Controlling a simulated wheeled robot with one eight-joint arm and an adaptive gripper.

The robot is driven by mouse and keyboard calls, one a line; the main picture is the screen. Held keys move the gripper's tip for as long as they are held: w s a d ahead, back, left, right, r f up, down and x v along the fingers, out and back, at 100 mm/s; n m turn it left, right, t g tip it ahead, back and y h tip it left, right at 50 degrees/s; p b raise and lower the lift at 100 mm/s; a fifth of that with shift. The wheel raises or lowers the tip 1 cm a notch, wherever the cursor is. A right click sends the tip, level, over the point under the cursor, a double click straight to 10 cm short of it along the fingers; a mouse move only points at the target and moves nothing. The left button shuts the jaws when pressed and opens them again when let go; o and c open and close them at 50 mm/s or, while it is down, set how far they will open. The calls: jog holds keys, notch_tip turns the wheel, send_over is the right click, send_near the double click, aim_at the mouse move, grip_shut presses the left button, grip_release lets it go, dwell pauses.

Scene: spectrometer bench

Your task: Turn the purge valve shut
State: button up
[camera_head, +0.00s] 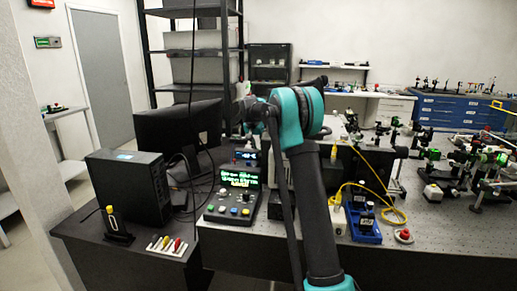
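I cannot pick out the purge valve with certainty. A small red-topped knob or button on a pale round base (404,236) sits on the perforated bench top at the right. A yellow-handled item in a black stand (113,223) is on the dark desk at the left; I cannot tell what it is. My arm rises through the middle of the view and bends at teal joints. A dark part at its far end, seemingly my gripper (254,112), is above the bench instruments. Its fingers are too small and dark to read, and no contact with anything shows.
A control box with green displays (237,182) stands left of my arm. A black computer case (129,189) and monitor (178,131) are farther left. A blue tray (363,225) and looped yellow cable (392,216) lie right of my arm. Optical mounts crowd the bench's right side.

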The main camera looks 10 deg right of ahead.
grip_shut()
jog(key=shift+d+n+t+y, duration=0.1)
jog(key=shift+n+t+y, duration=0.3)
jog(key=shift+n, duration=1.1)
jog(key=shift+o, duration=1.9)
grip_release()
jog(key=v, duration=1.2)
